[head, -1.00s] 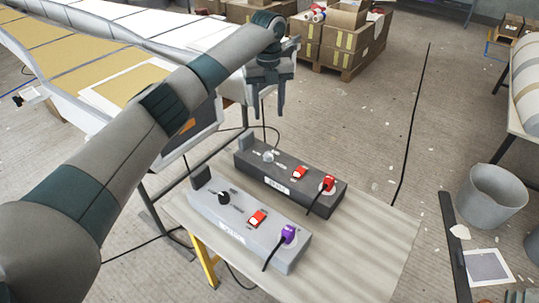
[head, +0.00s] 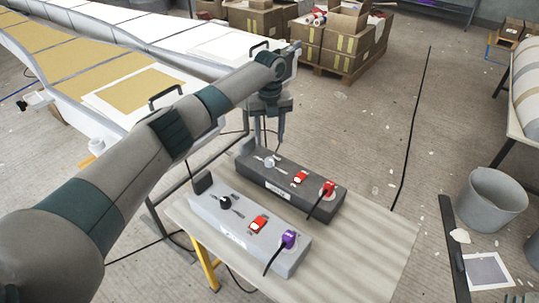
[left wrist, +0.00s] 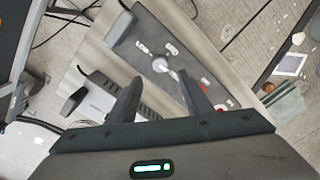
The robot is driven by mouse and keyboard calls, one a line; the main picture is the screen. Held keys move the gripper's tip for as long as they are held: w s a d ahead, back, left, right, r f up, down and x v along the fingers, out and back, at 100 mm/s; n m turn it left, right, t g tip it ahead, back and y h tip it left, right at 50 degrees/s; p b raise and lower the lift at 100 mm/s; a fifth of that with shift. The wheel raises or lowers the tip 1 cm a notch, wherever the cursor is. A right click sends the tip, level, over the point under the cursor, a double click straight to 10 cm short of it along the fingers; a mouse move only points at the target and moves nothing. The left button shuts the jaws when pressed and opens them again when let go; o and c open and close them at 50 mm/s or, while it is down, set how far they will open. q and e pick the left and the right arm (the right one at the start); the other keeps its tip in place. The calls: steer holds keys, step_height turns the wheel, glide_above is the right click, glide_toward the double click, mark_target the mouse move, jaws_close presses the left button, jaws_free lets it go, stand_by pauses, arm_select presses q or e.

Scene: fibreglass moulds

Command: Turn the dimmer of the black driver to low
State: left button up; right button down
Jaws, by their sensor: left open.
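The black driver (head: 262,186) is the darker box at the back of the small table. It has a pale dimmer knob (head: 269,161) near its left end, a red switch (head: 300,177) and a red plug (head: 328,187). The knob (left wrist: 160,65) also shows in the left wrist view, beside a label that seems to read LOW (left wrist: 142,47). Its exact setting is too small to tell. My left gripper (head: 269,139) is open and empty, pointing down just above the knob. In the left wrist view its fingers (left wrist: 160,98) are spread apart, with the knob beyond them.
A lighter grey driver (head: 205,208) with a black knob (head: 225,202), a red switch and a purple plug (head: 288,239) stands in front. The table (head: 365,240) is bare to the right. Long moulds (head: 60,50) lie behind left. A grey bin (head: 490,197) stands right.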

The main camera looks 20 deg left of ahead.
mark_target(269, 159)
arm_select(q)
step_height(269, 159, down, 8)
steer(key=shift+f+p, duration=0.1)
steer(key=shift+p, duration=0.45)
steer(key=shift+f, duration=0.55)
arm_select(e)
steer(key=shift+g, duration=0.6)
steer(key=shift+s+d+f, duration=0.2)
steer(key=shift+s+d, duration=0.15)
steer(key=shift+s, duration=0.35)
steer(key=shift+s+d+f, duration=0.2)
steer(key=shift+s+d, duration=0.2)
steer(key=shift+s, duration=0.35)
steer(key=shift+s+d+f, duration=0.2)
steer(key=shift+s+d, duration=0.15)
steer(key=shift+s, duration=0.35)
arm_select(q)
steer(key=shift+c, duration=0.3)
arm_select(e)
steer(key=shift+s, duration=0.1)
